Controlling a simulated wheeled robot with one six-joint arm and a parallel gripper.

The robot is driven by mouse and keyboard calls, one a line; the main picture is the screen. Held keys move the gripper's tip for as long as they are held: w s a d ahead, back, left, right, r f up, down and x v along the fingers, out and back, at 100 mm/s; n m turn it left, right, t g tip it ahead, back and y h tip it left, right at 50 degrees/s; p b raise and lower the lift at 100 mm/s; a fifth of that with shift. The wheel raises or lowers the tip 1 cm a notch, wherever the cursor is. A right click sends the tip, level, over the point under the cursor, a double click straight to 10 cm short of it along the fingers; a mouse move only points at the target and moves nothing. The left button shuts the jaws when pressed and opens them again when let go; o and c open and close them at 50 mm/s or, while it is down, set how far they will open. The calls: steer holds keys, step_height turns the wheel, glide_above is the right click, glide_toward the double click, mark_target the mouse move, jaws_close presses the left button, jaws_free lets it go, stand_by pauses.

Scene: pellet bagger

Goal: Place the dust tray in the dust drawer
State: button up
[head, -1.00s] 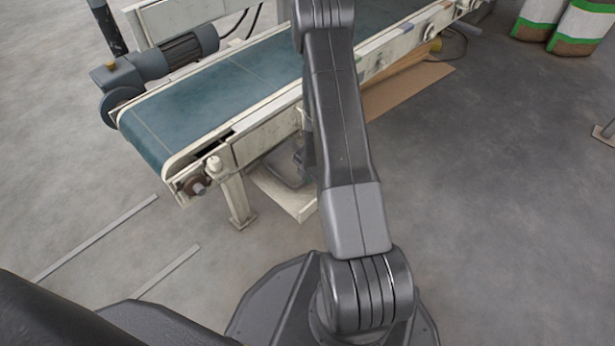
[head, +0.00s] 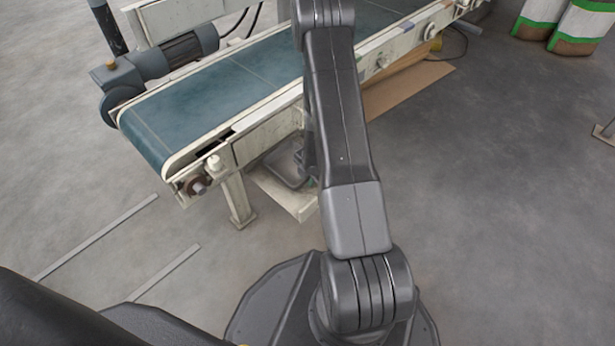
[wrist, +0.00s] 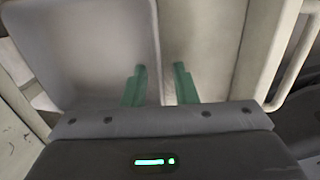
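A dark grey, rounded-corner piece that looks like the dust tray (head: 285,167) is low under the near side of the conveyor in the head view. In the wrist view, a smooth grey panel with a rounded corner, likely the same tray (wrist: 85,50), fills the upper left. My gripper (wrist: 160,72) shows there as two green fingers, apart, with the panel's right edge between them. I see no clear contact with either finger. A cream surface, possibly the dust drawer (head: 296,205), lies low beside the tray. My arm hides part of this area.
The conveyor (head: 225,95) with a blue belt spans the upper left, its leg (head: 237,198) standing near the tray. Cardboard (head: 405,88) lies right of my arm. Bags (head: 578,28) stand at the far right. The floor at right is open.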

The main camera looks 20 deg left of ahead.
step_height(320, 180, up, 12)
steer(key=d+p, duration=0.2)
steer(key=p, duration=0.6)
steer(key=shift+s, duration=0.45)
steer(key=shift+d+f, duration=0.1)
steer(key=shift+f, duration=0.05)
